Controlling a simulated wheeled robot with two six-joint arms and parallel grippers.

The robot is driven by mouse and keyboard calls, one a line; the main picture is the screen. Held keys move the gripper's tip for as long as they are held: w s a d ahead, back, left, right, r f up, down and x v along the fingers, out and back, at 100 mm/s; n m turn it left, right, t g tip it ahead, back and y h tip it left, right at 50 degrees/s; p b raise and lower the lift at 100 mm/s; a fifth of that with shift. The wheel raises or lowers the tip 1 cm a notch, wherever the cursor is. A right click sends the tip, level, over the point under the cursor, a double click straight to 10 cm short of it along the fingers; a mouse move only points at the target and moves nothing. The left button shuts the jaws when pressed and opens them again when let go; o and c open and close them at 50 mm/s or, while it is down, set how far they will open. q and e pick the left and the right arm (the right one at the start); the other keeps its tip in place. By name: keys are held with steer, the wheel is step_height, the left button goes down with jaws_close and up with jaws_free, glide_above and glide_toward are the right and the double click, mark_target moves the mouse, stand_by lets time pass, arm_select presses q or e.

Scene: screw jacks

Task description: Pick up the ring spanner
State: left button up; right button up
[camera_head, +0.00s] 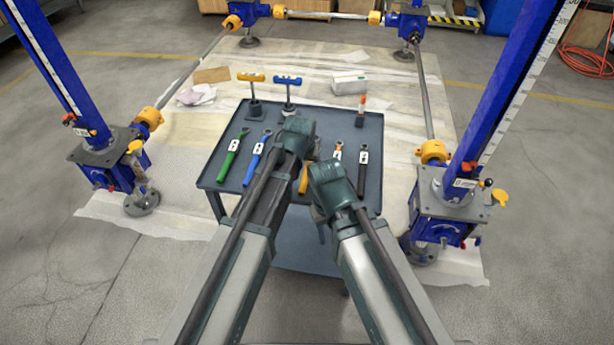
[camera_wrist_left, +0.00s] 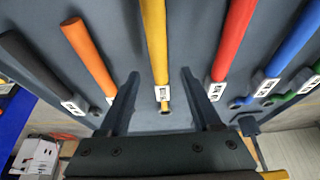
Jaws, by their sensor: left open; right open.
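Several long-handled tools lie on the grey tray top. A yellow-handled tool (camera_wrist_left: 155,45) lies between the spread fingers of my open left gripper (camera_wrist_left: 165,100) in the left wrist view, with no visible grip on it. Its yellow handle (camera_head: 303,181) is mostly hidden by my arms in the head view. I cannot tell which tool is the ring spanner. The other handles in the wrist view are black (camera_wrist_left: 35,62), orange (camera_wrist_left: 88,55), red (camera_wrist_left: 232,38), blue (camera_wrist_left: 291,42) and green. My right gripper (camera_head: 320,224) is low at the tray's near edge, its fingers mostly hidden.
The tray table (camera_head: 225,178) also holds a yellow-handled T-tool (camera_head: 251,78), a blue-handled T-tool (camera_head: 288,82) and an orange-tipped upright item (camera_head: 361,106). Blue screw jacks stand at left (camera_head: 105,165) and right (camera_head: 447,207). A white box (camera_head: 349,84) lies behind the table.

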arm_select(q)
steer(key=shift+w+f, duration=0.25)
steer(key=shift+f, duration=0.4)
steer(key=shift+f+b, duration=0.2)
steer(key=shift+b, duration=0.25)
jaws_close()
stand_by(1.3)
